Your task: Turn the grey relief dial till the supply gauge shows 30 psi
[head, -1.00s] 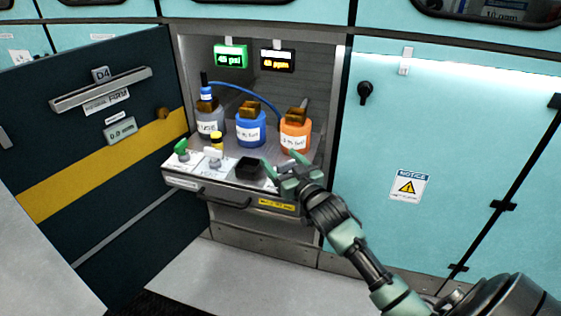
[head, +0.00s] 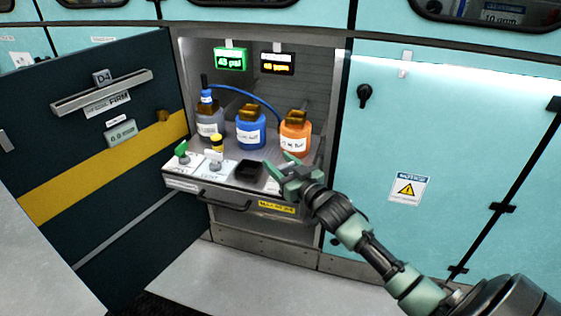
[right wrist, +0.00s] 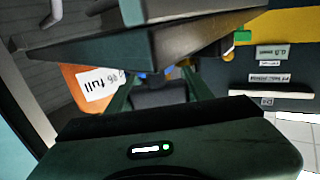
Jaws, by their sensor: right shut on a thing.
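My right gripper (head: 281,172) is at the right end of the pulled-out drawer shelf, beside a black square tray. It is shut on the grey relief dial, which the fingers mostly hide in the head view. In the right wrist view a dark grey block, seemingly the dial (right wrist: 160,96), sits between the two green fingers. The supply gauge (head: 230,60) is the green-lit display at the back of the bay. It seems to read about 45 psi, but its digits are small and blurred. My left gripper is not in view.
An amber display (head: 277,64) hangs right of the gauge. The dark door (head: 90,215) stands open.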

